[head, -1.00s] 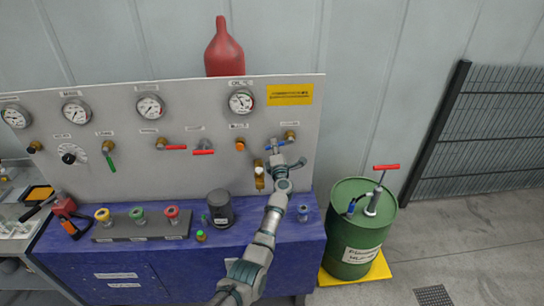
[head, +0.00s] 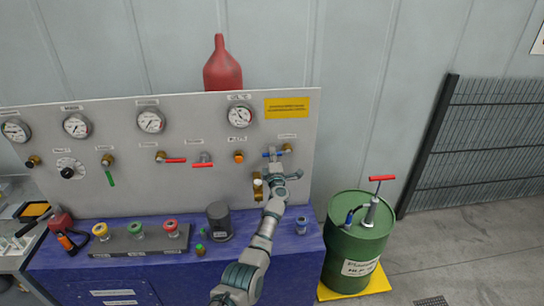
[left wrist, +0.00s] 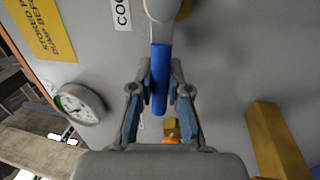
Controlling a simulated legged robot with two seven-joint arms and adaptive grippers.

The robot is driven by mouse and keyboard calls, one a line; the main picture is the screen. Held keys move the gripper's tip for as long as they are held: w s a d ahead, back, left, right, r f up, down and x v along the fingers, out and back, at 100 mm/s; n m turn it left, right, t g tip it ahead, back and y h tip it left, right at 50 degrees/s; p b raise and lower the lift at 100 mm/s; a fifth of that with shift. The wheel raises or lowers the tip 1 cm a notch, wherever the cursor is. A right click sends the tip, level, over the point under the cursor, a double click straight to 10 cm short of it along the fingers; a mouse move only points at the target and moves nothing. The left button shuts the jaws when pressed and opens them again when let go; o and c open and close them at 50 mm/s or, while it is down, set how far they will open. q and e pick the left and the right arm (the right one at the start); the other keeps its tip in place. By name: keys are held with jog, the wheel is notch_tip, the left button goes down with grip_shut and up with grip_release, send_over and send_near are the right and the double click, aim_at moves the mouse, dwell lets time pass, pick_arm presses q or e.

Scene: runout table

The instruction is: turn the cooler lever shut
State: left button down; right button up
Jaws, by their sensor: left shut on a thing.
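The cooler lever is blue-handled and lies roughly level, left of its brass valve (head: 287,148), at the right end of the grey panel. Its blue handle (head: 267,155) shows only in part in the head view behind my left gripper (head: 277,164). In the left wrist view, the blue handle (left wrist: 159,65) runs down from a grey hub, between the two fingers of the left gripper (left wrist: 158,92). The fingers are shut on the handle. My right gripper is in neither view.
Red-handled levers (head: 202,165) and a brass fitting (head: 258,186) are on the panel (head: 215,130) near my arm. A dark pot (head: 219,220) stands on the blue bench. A green drum (head: 352,245) with a red-handled pump stands at right.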

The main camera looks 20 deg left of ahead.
pick_arm(q)
jog(key=c, duration=1.1)
grip_release()
jog(key=shift+w+r, duration=0.2)
jog(key=shift+w+f, duration=0.2)
jog(key=shift+f, duration=0.05)
jog(key=shift+s, duration=0.15)
jog(key=shift+s+d, duration=0.4)
jog(key=v, duration=1)
jog(key=shift+s+d+f, duration=0.15)
jog(key=shift+s+f, duration=0.1)
